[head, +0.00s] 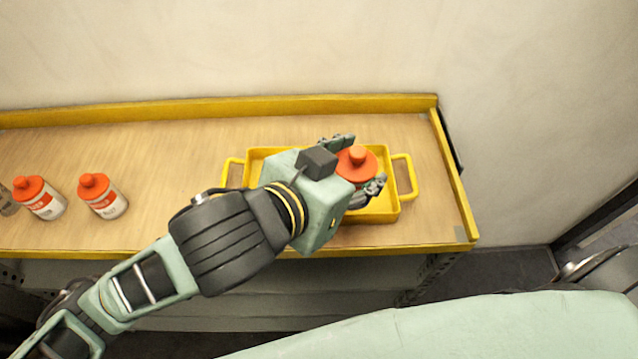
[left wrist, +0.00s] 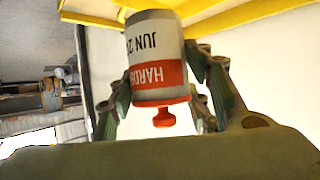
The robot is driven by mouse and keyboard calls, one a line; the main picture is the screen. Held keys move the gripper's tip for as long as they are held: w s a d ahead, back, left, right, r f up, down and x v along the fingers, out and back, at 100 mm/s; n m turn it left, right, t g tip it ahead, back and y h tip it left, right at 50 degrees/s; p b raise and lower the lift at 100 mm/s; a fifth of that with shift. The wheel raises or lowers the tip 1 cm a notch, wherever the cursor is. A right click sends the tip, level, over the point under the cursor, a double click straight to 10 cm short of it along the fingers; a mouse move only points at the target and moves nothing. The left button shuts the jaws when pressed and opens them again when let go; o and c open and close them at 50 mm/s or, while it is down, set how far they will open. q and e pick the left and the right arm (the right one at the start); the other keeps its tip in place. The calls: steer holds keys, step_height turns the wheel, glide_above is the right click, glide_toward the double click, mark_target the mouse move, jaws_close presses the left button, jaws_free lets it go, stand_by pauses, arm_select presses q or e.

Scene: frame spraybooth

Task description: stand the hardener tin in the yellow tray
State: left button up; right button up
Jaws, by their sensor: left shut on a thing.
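The hardener tin (head: 356,164) has a red-orange lid and sits between the fingers of my left gripper (head: 357,168), over the yellow tray (head: 404,178) in the head view. In the left wrist view the tin (left wrist: 156,58) shows a white body with a red band reading "HARD", and the left gripper (left wrist: 160,80) is shut on its sides. Yellow tray surfaces (left wrist: 235,16) show beside the tin's far end. Whether the tin's base touches the tray floor is hidden. My right gripper is not in view.
Two similar red-capped white bottles (head: 40,198) (head: 103,196) stand at the left of the wooden shelf (head: 170,150), with a grey item at the left edge. A yellow rim (head: 220,107) runs along the back. Bare shelf lies between bottles and tray.

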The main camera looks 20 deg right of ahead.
arm_select(q)
steer(key=shift+s+d, duration=0.3)
steer(key=shift+s, duration=0.15)
steer(key=shift+w+f, duration=0.15)
steer(key=shift+f, duration=0.05)
steer(key=w+a+f+p, duration=0.1)
steer(key=w+f, duration=0.2)
steer(key=w+a+f+p, duration=0.1)
steer(key=w+f, duration=0.2)
steer(key=w, duration=0.1)
steer(key=w+a+f+p, duration=0.1)
steer(key=w+f, duration=0.2)
steer(key=shift+w+f+p, duration=0.3)
steer(key=shift+w+f, duration=0.05)
steer(key=shift+d+f+h, duration=0.1)
steer(key=shift+f+h, duration=0.2)
steer(key=shift+f, duration=0.2)
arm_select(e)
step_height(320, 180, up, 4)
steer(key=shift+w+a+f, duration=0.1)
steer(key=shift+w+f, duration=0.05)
arm_select(q)
steer(key=shift+f, duration=0.1)
steer(key=o, duration=1.3)
